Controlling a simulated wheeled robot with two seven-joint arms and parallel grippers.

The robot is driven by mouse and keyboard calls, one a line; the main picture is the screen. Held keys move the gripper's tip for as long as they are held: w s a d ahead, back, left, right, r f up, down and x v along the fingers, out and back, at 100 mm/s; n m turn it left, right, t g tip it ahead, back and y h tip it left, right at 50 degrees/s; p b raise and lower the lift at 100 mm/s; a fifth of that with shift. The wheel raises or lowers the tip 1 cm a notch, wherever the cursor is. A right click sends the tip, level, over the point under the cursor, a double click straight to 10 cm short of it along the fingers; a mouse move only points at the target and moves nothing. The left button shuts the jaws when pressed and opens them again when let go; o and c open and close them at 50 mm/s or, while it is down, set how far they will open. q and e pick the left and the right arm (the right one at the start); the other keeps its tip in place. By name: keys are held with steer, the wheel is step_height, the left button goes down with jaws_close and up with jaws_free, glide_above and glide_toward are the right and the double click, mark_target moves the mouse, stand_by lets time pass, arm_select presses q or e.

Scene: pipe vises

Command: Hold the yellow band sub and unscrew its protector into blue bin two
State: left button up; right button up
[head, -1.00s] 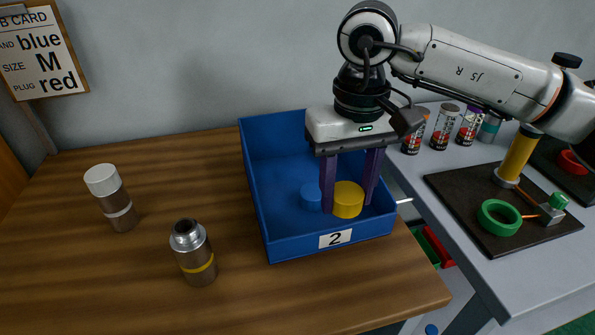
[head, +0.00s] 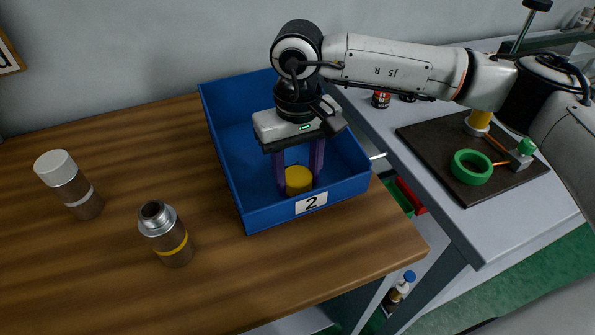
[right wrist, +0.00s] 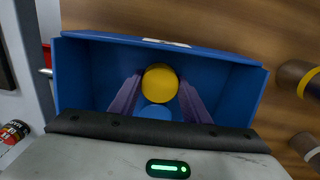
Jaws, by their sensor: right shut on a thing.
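The yellow band sub (head: 172,246) stands upright on the wooden table, its threaded silver top bare, and nothing holds it. Its yellow band also shows at the right edge of the right wrist view (right wrist: 309,82). Blue bin two (head: 258,219) stands to its right, with a "2" label on the front. My right gripper (head: 299,184) reaches down into the bin, shut on a yellow protector (right wrist: 160,82). I cannot tell whether the protector touches the bin floor. A blue protector (right wrist: 156,112) lies in the bin close by. My left gripper is not in view.
Another sub with a white cap and pale band (head: 70,185) stands at the table's left. A dark board (head: 465,195) with a green ring (head: 471,167) lies on the grey bench at right. The table's front is clear.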

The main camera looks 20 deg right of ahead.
steer(key=shift+f, duration=0.1)
steer(key=o, duration=1.2)
steer(key=shift+c, duration=0.2)
